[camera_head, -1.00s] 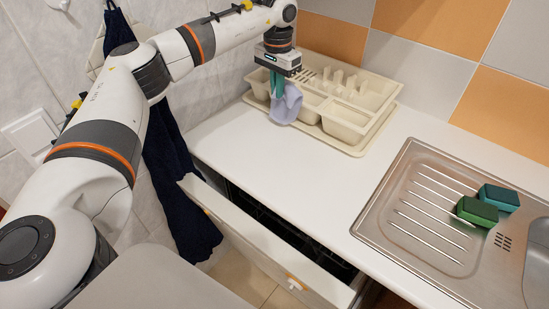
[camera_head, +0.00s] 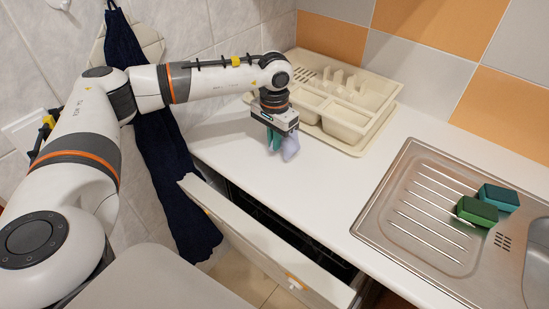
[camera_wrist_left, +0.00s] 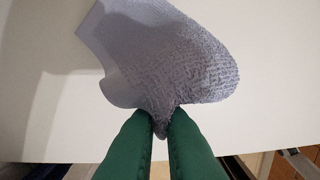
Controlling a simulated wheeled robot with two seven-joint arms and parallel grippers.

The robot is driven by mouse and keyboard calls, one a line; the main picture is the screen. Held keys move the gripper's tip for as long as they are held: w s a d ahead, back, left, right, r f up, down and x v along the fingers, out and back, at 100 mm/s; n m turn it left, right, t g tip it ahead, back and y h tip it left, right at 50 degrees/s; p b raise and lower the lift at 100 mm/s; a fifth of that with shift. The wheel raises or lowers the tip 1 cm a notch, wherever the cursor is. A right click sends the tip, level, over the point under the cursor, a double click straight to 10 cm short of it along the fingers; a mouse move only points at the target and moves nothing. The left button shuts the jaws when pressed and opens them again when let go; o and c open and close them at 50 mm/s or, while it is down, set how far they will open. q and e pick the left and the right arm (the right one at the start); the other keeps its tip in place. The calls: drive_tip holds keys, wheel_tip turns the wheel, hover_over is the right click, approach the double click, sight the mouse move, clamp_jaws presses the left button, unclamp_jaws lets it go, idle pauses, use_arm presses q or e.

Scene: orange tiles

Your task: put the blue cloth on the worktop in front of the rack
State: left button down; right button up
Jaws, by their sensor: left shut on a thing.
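The blue cloth (camera_head: 290,147) is pale blue-grey and hangs from my left gripper (camera_head: 274,140), just in front of the rack (camera_head: 345,128). In the left wrist view the cloth (camera_wrist_left: 165,55) spreads out beyond the green fingertips (camera_wrist_left: 160,122), which are shut on its edge. The white worktop (camera_head: 225,150) lies beneath it. I cannot tell whether the cloth touches the worktop. The rack is a cream dish rack on a tray against the tiled wall. My right gripper is not in view.
An open drawer (camera_head: 255,240) juts out below the worktop's front edge. A dark blue towel (camera_head: 165,150) hangs at the left. The worktop between rack and sink is clear.

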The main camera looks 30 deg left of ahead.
use_arm(q)
drive_tip(key=s+d+f, duration=0.1)
drive_tip(key=s+f, duration=0.1)
drive_tip(key=s, duration=0.1)
drive_tip(key=s+d+f, duration=0.1)
drive_tip(key=f, duration=0.1)
drive_tip(key=shift+s+d, duration=0.25)
drive_tip(key=shift+d, duration=0.1)
drive_tip(key=c, duration=1.2)
unclamp_jaws()
drive_tip(key=shift+r, duration=0.15)
drive_tip(key=shift+s+d+r+p, duration=0.1)
drive_tip(key=shift+s+r+p, duration=0.1)
drive_tip(key=shift+r+p, duration=0.25)
drive_tip(key=shift+s+d+r+p, duration=0.1)
drive_tip(key=shift+s+r+p, duration=0.1)
drive_tip(key=shift+r, duration=0.45)
wheel_tip(320, 180, up, 8)
drive_tip(key=s+d+p, duration=0.1)
drive_tip(key=s+p, duration=0.1)
drive_tip(key=p, duration=0.1)
drive_tip(key=shift+s+d+f+p, duration=0.15)
drive_tip(key=shift+s+d+p, duration=0.25)
